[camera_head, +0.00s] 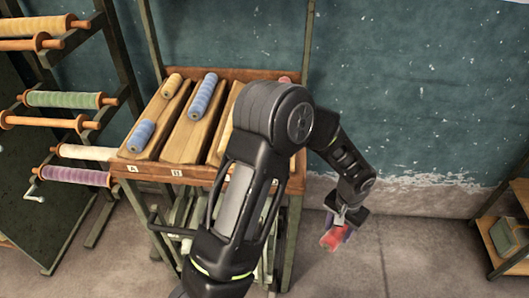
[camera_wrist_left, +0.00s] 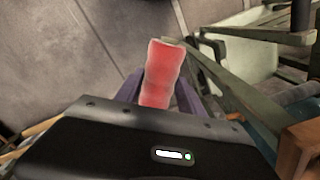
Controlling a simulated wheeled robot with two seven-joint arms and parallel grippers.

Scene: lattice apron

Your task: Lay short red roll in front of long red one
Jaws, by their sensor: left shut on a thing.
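My left gripper (camera_head: 338,226) is shut on a short red roll (camera_head: 330,239). It holds the roll in the air to the right of the wooden stand, above the floor. In the left wrist view the red roll (camera_wrist_left: 160,75) sits between the two purple-grey fingers of my gripper (camera_wrist_left: 155,88). A small reddish end of another roll (camera_head: 284,80) shows at the back right of the stand, behind my left arm; its length is hidden. My right gripper is not in view.
The wooden stand (camera_head: 140,173) has sloped channels with a yellow roll (camera_head: 172,85) and blue rolls (camera_head: 204,95) (camera_head: 141,135). My arm hides its right side. A rack of spools (camera_head: 70,99) stands left. A low shelf (camera_head: 510,232) stands right. Floor between is clear.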

